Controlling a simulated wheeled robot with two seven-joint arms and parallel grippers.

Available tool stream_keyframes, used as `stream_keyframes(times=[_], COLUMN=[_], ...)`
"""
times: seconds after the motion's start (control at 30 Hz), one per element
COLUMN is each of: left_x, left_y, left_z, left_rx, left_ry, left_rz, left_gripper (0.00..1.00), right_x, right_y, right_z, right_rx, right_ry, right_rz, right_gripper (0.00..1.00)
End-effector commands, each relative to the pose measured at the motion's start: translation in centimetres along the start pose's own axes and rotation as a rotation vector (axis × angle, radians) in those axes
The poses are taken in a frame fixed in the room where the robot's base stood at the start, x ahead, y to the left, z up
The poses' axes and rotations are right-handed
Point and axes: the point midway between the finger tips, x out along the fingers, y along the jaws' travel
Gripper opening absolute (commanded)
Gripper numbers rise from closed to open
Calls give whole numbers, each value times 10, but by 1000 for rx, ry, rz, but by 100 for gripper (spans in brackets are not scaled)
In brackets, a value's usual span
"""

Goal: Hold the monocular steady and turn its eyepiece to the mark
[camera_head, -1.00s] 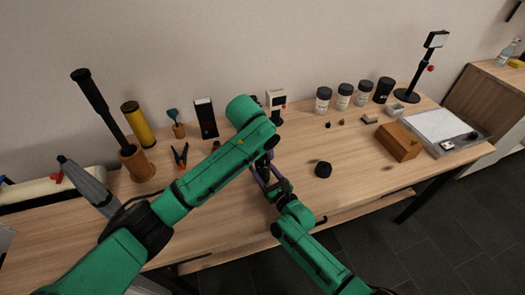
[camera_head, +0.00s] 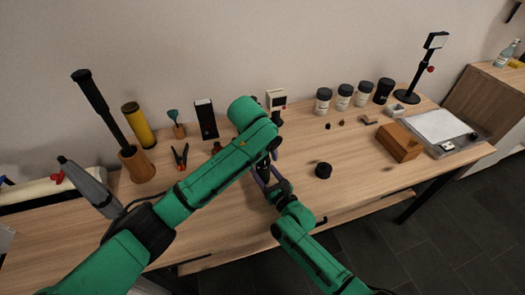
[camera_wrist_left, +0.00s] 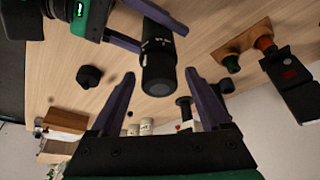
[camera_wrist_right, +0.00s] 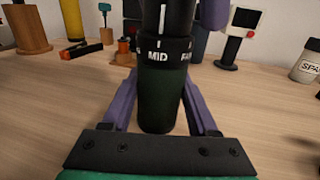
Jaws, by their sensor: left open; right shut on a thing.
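The monocular is a dark tube with a black end. In the right wrist view the monocular (camera_wrist_right: 160,95) stands upright, its dark green body between the fingers of my right gripper (camera_wrist_right: 158,112), which is shut on it. A black ring (camera_wrist_right: 165,50) above carries white "MID" and partly hidden "FAR" lettering. In the left wrist view the monocular's black end (camera_wrist_left: 158,72) lies between the spread fingertips of my open left gripper (camera_wrist_left: 160,76), with gaps visible on both sides. In the head view my left arm mostly hides the monocular and left gripper; my right gripper (camera_head: 267,178) shows just below.
A round black cap (camera_head: 323,170) lies on the table right of the grippers. A wooden box (camera_head: 399,142), several jars (camera_head: 344,97) and a small white-faced device (camera_head: 276,100) stand farther back. An orange-tipped clamp (camera_head: 180,157) is at left. The table around the cap is clear.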

Motion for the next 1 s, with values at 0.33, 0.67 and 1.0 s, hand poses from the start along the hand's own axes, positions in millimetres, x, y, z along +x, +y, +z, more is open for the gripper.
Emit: stream_keyframes(times=[0.33, 0.67, 1.0], left_x=[-61, -119, -120], left_y=[1, 0, 0], left_z=[-1, 0, 0], left_rx=[1, 0, 0], left_ry=[5, 1, 0], left_rz=[2, -1, 0], left_gripper=[80, 80, 80], right_x=[-1, 0, 0], right_y=[0, 0, 0], right_z=[-2, -2, -2], right_rx=[1, 1, 1], right_ry=[4, 4, 3], right_rz=[1, 1, 1], right_gripper=[0, 0, 63])
